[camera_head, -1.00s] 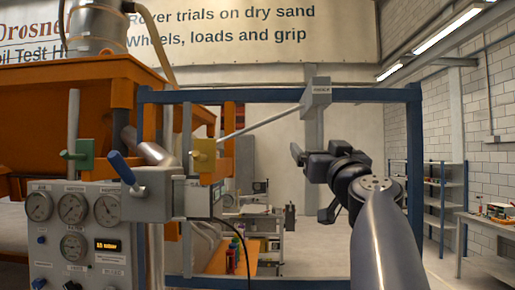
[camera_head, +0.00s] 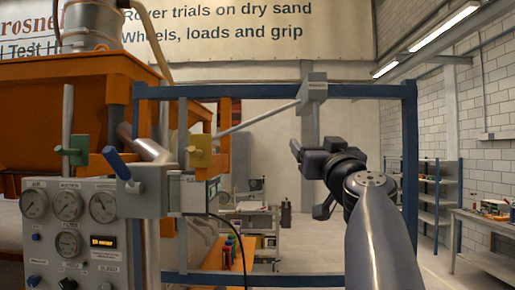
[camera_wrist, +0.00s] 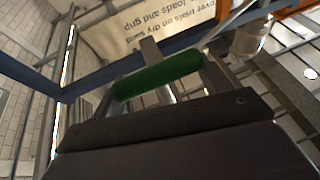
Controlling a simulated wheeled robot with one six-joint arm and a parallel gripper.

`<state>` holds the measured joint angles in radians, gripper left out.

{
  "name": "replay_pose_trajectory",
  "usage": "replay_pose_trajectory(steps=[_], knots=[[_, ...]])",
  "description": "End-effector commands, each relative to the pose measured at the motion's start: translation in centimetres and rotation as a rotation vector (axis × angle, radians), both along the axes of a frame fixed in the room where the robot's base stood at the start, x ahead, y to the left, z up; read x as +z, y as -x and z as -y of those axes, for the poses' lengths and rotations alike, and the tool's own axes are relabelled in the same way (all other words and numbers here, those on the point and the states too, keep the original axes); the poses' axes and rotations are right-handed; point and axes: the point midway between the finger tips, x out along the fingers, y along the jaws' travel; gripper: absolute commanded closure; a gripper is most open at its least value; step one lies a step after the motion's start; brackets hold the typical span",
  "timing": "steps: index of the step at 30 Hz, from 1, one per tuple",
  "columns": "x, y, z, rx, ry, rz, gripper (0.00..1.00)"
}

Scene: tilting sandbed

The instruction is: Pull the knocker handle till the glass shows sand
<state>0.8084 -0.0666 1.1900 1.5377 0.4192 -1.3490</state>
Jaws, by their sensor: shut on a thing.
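In the wrist view a green cylindrical grip (camera_wrist: 158,75) lies across, just beyond the dark edge of my gripper (camera_wrist: 160,108). My gripper is shut on this green handle; the contact itself is partly hidden. The handle is hidden there behind my gripper. A slanted grey rod (camera_head: 258,121) runs from the block down left to a yellow block (camera_head: 200,151). I cannot tell which part is the glass, or whether sand shows.
The blue frame (camera_head: 409,160) stands around my arm's reach. At left are a gauge panel (camera_head: 68,243) with an amber display, a blue lever (camera_head: 116,162), a green lever (camera_head: 75,151) and an orange hopper (camera_head: 50,120). Shelves and a bench (camera_head: 487,228) stand far right.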

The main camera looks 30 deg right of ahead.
Motion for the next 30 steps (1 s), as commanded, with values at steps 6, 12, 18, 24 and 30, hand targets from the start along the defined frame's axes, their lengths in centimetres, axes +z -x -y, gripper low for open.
replay_pose_trajectory(steps=[6,12,18,24,30], knots=[[-2.6,0.0,0.1,-0.004,0.001,0.000,0.67],[-4.4,0.0,0.1,-0.004,0.000,-0.001,0.67],[-5.1,0.0,0.2,-0.005,-0.001,-0.003,0.67],[-5.2,-0.1,0.2,-0.005,-0.002,-0.007,0.67],[-5.3,-0.1,0.3,-0.005,-0.002,-0.009,0.22]])
